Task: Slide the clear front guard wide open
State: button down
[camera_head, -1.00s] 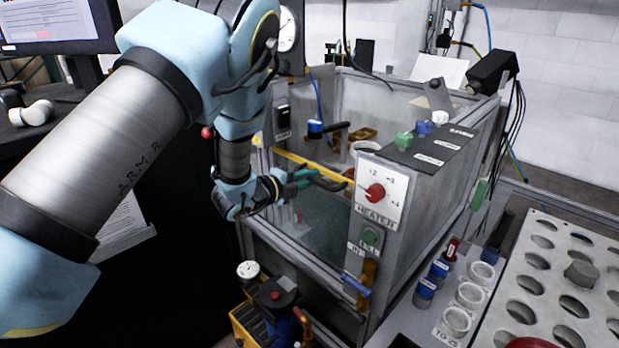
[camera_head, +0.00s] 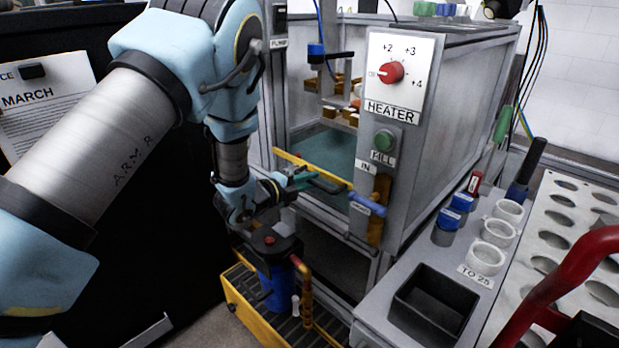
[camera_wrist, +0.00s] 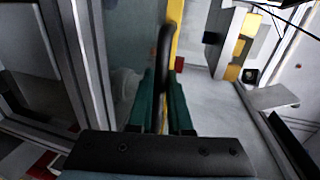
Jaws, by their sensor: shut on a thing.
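The clear front guard is a see-through pane (camera_wrist: 130,45) with a yellow bar (camera_head: 290,157) along its top edge and a black handle (camera_head: 328,186) on the bar. My gripper (camera_head: 303,181) has its green fingers shut on the handle. In the wrist view the black handle (camera_wrist: 166,50) runs between the fingers, beside the yellow bar. The bar sits low on the cabinet front, about level with the blue IN fitting (camera_head: 367,204). The opening above the bar shows the cabinet inside. My arm hides part of the front's left side.
A blue pump in a yellow tray (camera_head: 240,310) sits below my gripper. The bench with a black bin (camera_head: 432,303) and white cups is at right.

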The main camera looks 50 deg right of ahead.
aim_at(321, 191)
notch_tip(321, 191, down, 5)
jog(key=b, duration=0.2)
jog(key=shift+b, duration=0.35)
jog(key=c, duration=0.8)
grip_release()
jog(key=shift+c, duration=0.2)
jog(key=shift+r, duration=0.1)
jog(key=v, duration=1)
jog(key=shift+a, duration=0.4)
jog(key=shift+w, duration=0.1)
